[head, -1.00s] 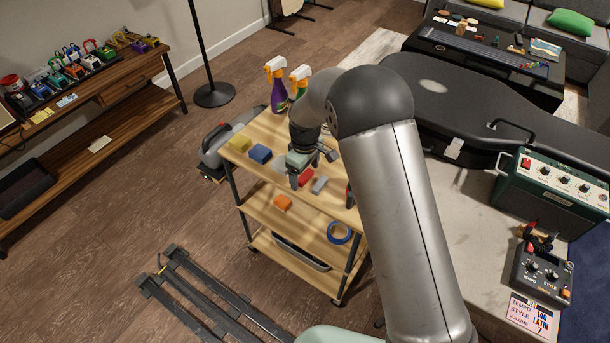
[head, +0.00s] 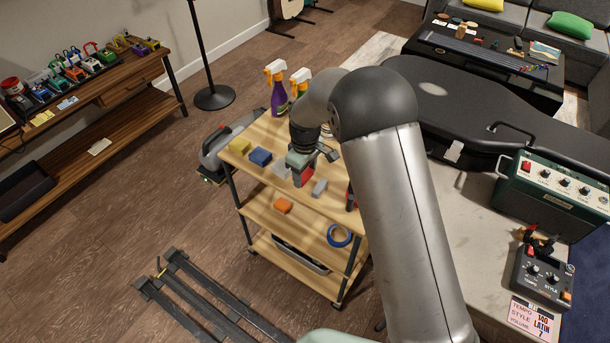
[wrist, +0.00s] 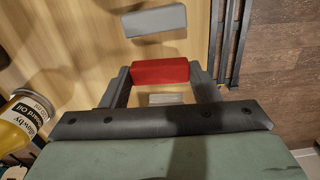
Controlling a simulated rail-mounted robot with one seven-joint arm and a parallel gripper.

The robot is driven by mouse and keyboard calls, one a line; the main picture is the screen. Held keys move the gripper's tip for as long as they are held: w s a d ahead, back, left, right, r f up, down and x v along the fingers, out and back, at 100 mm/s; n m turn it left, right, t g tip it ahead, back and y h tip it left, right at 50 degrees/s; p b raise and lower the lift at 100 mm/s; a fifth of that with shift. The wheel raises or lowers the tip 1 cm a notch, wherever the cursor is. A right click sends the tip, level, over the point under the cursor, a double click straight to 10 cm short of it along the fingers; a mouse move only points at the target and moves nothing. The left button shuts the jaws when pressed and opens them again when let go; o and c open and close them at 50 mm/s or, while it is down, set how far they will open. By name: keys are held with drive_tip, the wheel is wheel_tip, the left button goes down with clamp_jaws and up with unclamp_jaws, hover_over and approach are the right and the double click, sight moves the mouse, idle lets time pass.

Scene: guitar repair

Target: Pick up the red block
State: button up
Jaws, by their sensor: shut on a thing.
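The red block (head: 304,178) is between the fingers of my gripper (head: 303,173), over the top shelf of the wooden cart. In the wrist view the red block (wrist: 160,72) spans the gap between the two dark fingertips, with a finger against each end. My gripper (wrist: 160,78) is shut on it. I cannot tell for sure how far the block is above the shelf. A grey block (head: 319,187) lies just right of it in the head view; it also shows beyond the red block in the wrist view (wrist: 155,21).
On the cart's top (head: 334,207) are a yellow block (head: 240,146), a blue block (head: 260,157), another grey block (head: 281,171) and spray bottles (head: 278,95). An orange block (head: 283,206) and blue tape (head: 339,236) lie on the shelf below. A yellow bottle (wrist: 18,125) shows in the wrist view.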

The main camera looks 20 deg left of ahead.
drive_tip(key=s+d+r+b, duration=0.2)
drive_tip(key=s+d+r, duration=0.5)
drive_tip(key=s+r, duration=0.4)
drive_tip(key=shift+s+d+r+b, duration=0.2)
drive_tip(key=shift+s+r+b, duration=0.1)
drive_tip(key=shift+s+b, duration=0.15)
drive_tip(key=shift+o, duration=0.8)
drive_tip(key=shift+c, duration=0.4)
